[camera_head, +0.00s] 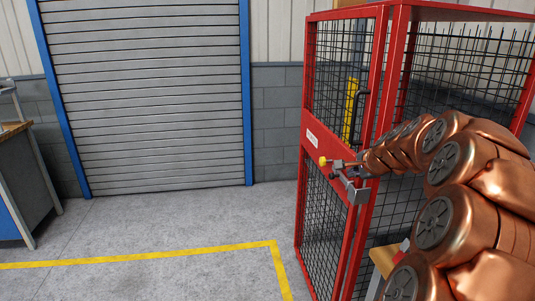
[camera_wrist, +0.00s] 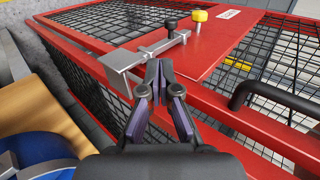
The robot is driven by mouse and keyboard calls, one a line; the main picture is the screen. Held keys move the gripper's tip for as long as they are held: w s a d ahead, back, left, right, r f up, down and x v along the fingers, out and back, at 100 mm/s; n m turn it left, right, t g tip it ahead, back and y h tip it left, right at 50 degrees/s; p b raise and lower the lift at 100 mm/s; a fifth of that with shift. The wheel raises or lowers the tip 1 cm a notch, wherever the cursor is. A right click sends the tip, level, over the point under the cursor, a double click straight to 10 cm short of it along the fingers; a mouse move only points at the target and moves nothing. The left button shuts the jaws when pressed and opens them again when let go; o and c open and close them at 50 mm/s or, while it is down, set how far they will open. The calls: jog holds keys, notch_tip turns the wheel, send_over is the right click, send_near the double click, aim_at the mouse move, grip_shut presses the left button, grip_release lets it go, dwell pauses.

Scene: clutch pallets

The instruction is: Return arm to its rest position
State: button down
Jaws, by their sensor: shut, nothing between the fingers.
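My copper arm reaches from the right of the head view to the red mesh cage (camera_head: 309,220). My gripper (camera_wrist: 159,66) is shut and empty, with its dark fingertips together in the wrist view. The tips are close to the cage's grey metal latch (camera_wrist: 150,48), which has a black knob and a yellow knob (camera_wrist: 200,15). I cannot tell whether they touch it. In the head view the latch's yellow knob (camera_head: 322,160) shows left of my arm's end, and the gripper there is small and hard to make out. My arm hides part of the cage.
A black handle (camera_head: 360,115) is on the cage front. A tan object (camera_wrist: 38,115) and a blue round object (camera_wrist: 42,150) lie left of the gripper in the wrist view. A workbench (camera_head: 28,180) stands at left. The floor before the roller shutter (camera_head: 150,100) is clear.

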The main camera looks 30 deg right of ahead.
jog(key=s+a+f+n+g+y, duration=0.2)
jog(key=a+n, duration=0.3)
jog(key=a, duration=1)
jog(key=s+a+f+n+g+y, duration=0.25)
jog(key=a+n, duration=0.35)
jog(key=a, duration=0.8)
jog(key=s+a+f+n+g, duration=0.3)
jog(key=s+a+n, duration=0.2)
jog(key=s+a, duration=0.5)
jog(key=s+a+f+n+g, duration=0.1)
jog(key=s+n, duration=0.2)
jog(key=s, duration=0.5)
jog(key=s+a+f+n+g+h, duration=0.1)
jog(key=s+f+n+g, duration=0.1)
jog(key=s, duration=0.6)
jog(key=shift+n+p, duration=0.35)
jog(key=shift+n, duration=0.05)
jog(key=c, duration=1.9)
grip_release()
jog(key=shift+a+g, duration=0.1)
jog(key=shift+g, duration=0.15)
